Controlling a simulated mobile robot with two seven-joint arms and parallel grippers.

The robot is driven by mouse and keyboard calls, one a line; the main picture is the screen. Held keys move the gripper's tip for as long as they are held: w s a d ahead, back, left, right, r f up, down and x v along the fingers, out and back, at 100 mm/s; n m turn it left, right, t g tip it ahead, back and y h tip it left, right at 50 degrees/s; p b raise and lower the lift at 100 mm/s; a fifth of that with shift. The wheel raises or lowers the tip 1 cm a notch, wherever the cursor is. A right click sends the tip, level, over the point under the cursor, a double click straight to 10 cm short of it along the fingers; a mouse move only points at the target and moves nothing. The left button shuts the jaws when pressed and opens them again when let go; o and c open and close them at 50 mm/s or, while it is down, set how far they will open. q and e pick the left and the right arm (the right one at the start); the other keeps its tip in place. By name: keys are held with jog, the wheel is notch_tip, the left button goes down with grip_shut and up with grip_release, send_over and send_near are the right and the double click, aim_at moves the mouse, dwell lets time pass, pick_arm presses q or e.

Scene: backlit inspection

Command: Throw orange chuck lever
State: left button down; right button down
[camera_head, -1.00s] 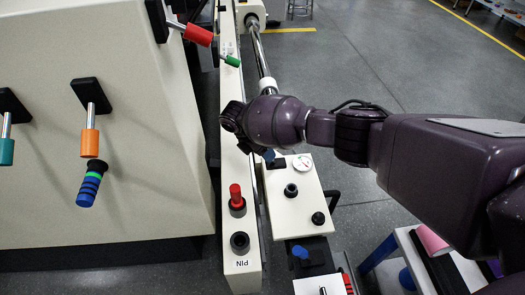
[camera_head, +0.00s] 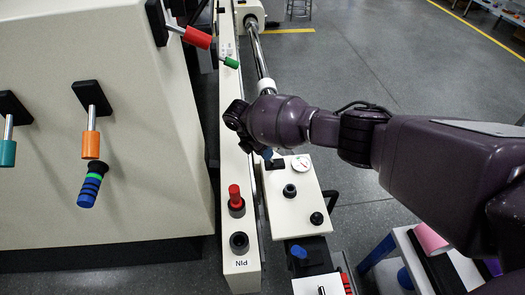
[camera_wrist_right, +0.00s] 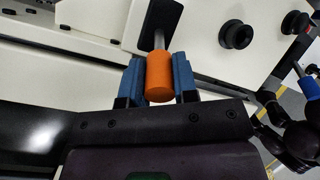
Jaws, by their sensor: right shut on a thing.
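My right gripper (camera_head: 267,155) reaches down over the small cream panel (camera_head: 298,207) with the round gauge in the head view. Its dark wrist hides most of the fingers there. In the right wrist view, its two blue fingers (camera_wrist_right: 158,80) are shut on an orange lever handle (camera_wrist_right: 160,77), one on each side. A metal stem joins this handle to a black base plate on a cream surface. In the head view the held handle is hidden. Another orange lever (camera_head: 91,145) hangs on the large cream housing at the left, apart from my gripper. My left gripper is not in view.
Black knobs (camera_head: 290,191) stand on the small panel near the gauge (camera_head: 301,164). A red pin (camera_head: 235,196) stands on the long cream rail beside it. Red, green and teal levers are at the upper and far left. Open floor (camera_head: 370,60) lies behind my right arm.

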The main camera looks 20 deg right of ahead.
jog(key=shift+s+d+r+t+y+p, duration=0.15)
jog(key=shift+d+r+y+p, duration=0.2)
jog(key=shift+y, duration=0.2)
jog(key=shift+d+r+t+y+p, duration=0.15)
jog(key=shift+d+r+y+p, duration=0.15)
jog(key=shift+y, duration=0.25)
jog(key=shift+s+d+y, duration=0.1)
jog(key=shift+d+y, duration=0.3)
jog(key=shift+s+d+f+t+y, duration=0.1)
jog(key=shift+s+d+t+y, duration=0.2)
jog(key=shift+d+y, duration=0.5)
jog(key=y, duration=0.1)
jog(key=d+y, duration=0.1)
jog(key=d+f+t+y, duration=0.1)
jog(key=shift+s+b, duration=0.35)
jog(key=shift+s+d+f+y, duration=0.1)
jog(key=shift+d+y, duration=0.1)
jog(key=shift+y, duration=0.4)
jog(key=shift+d+y+b, duration=0.25)
jog(key=shift+y+b, duration=0.05)
jog(key=shift+b, duration=0.2)
pick_arm(q)
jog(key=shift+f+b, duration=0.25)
jog(key=shift+b, duration=0.4)
pick_arm(e)
jog(key=shift+s+d+t+y, duration=0.1)
jog(key=shift+d+t+y, duration=0.35)
jog(key=shift+y, duration=0.35)
